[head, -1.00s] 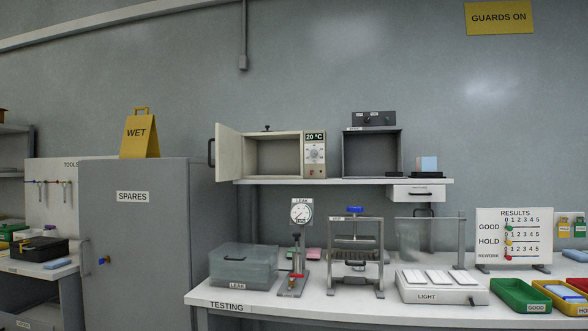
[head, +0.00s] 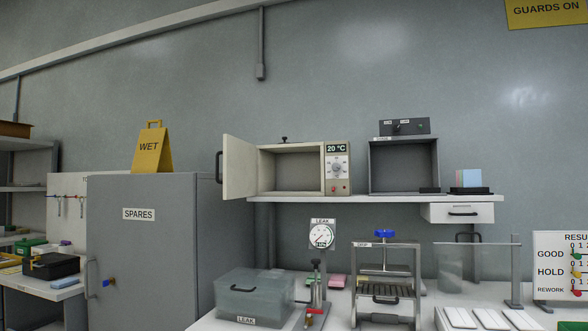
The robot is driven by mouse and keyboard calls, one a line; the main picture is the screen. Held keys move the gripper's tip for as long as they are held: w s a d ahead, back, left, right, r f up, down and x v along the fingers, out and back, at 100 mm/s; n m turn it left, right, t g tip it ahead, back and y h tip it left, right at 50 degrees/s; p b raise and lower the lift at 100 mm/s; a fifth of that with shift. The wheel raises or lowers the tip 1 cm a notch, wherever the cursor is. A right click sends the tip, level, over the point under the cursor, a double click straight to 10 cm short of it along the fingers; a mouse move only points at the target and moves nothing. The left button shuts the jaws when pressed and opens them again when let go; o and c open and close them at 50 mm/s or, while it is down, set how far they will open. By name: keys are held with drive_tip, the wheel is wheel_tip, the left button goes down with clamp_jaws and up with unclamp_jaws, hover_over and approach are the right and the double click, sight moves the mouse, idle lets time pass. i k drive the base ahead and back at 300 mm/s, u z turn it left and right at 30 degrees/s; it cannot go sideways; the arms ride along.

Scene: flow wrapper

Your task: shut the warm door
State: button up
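The warm cabinet (head: 310,148) is a cream box on the wall shelf, with a display reading 20 °C, a dial and a red button on its right side. Its door (head: 240,168) is hinged at the left and stands wide open, swung out to the left. A dark handle (head: 219,167) is on the door's outer left edge. The inside of the box looks empty. My gripper is not in view.
The shelf (head: 355,199) also holds a dark open box (head: 404,141) and a pink and blue block (head: 468,178). The grey SPARES cabinet (head: 150,240) with a yellow WET sign (head: 152,150) stands left of the door. Below are a clear LEAK tank (head: 262,292) and a gauge stand (head: 321,235).

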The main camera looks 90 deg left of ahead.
sight(239, 156)
drive_tip(key=z, duration=0.1)
drive_tip(key=k, duration=2.95)
drive_tip(key=u, duration=2.5)
drive_tip(key=i, duration=0.65)
drive_tip(key=u, duration=0.05)
